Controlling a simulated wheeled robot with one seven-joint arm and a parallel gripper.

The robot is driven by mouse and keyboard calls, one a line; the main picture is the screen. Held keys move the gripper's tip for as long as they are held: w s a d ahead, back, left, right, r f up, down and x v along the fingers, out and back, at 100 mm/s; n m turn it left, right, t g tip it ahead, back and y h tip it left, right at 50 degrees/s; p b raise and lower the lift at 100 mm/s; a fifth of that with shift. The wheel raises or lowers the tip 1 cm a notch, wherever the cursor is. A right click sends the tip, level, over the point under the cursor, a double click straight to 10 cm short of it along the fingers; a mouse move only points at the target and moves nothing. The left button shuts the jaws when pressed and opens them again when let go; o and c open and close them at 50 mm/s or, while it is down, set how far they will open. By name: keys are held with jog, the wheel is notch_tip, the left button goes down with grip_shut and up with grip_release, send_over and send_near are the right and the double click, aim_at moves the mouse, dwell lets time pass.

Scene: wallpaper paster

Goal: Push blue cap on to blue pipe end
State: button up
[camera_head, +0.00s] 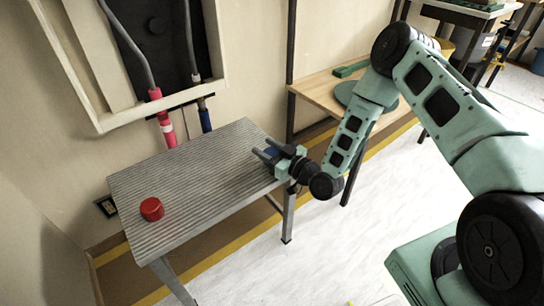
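The blue cap (271,154) shows as a dark blue patch between the fingers of my gripper (265,151), at the right end of the grey ribbed table. The fingers are apart, one on each side of the cap. I cannot tell whether they press on it, or whether it rests on the table or is just above it. Much of the cap is hidden by the gripper. The blue pipe end (205,118) hangs below the wall recess, behind the table's back edge. Its lower end is partly hidden by the table.
A red cap (152,209) sits on the left part of the ribbed table (205,190). A red pipe (166,128) hangs left of the blue one. A wooden bench (318,91) with green items stands behind my arm. The table's middle is clear.

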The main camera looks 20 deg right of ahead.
jog(key=shift+c, duration=1.3)
